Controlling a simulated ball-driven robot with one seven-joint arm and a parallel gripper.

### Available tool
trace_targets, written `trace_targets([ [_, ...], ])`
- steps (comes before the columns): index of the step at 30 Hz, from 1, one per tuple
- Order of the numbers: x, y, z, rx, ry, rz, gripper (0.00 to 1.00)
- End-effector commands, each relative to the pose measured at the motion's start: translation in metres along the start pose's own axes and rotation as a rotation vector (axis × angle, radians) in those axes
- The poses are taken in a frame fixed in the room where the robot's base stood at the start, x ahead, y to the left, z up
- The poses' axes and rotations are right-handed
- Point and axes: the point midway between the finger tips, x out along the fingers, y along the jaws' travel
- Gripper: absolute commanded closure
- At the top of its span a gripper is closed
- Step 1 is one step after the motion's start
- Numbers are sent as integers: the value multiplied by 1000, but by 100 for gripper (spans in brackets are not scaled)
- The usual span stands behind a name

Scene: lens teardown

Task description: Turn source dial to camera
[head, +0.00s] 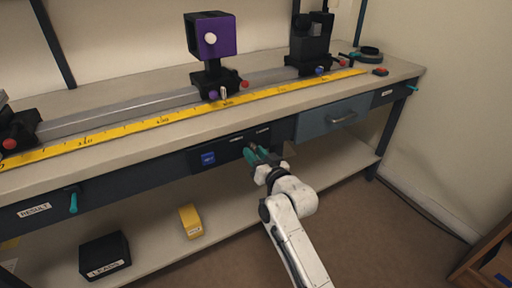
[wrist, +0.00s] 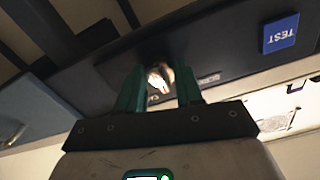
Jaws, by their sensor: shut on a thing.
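My gripper (head: 258,157) has its teal fingers up against the dark front panel (head: 222,150) of the bench. In the wrist view my gripper (wrist: 160,88) has one finger on each side of a small, pale metallic dial (wrist: 159,79), and is shut on it. The dial is mostly hidden by the fingers in the head view. Small white labels sit by the dial, too small to read. I cannot tell which setting the dial points to.
A blue TEST button (head: 208,158) is left of my gripper on the panel. A blue drawer (head: 330,118) is to the right. A purple block (head: 212,36), a rail and a yellow ruler (head: 160,118) are on the bench. A yellow box (head: 190,221) and a black box (head: 104,256) sit on the lower shelf.

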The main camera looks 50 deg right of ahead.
Motion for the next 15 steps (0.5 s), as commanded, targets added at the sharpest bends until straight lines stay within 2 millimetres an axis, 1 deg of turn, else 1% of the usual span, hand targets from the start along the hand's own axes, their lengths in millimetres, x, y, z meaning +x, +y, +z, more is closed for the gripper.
trace_targets([
  [1, 0, -2, -4, 46, -3, -1, 95],
  [9, 0, -2, -4, 286, -1, 0, 95],
  [15, 0, -2, -3, 424, 0, 0, 95],
])
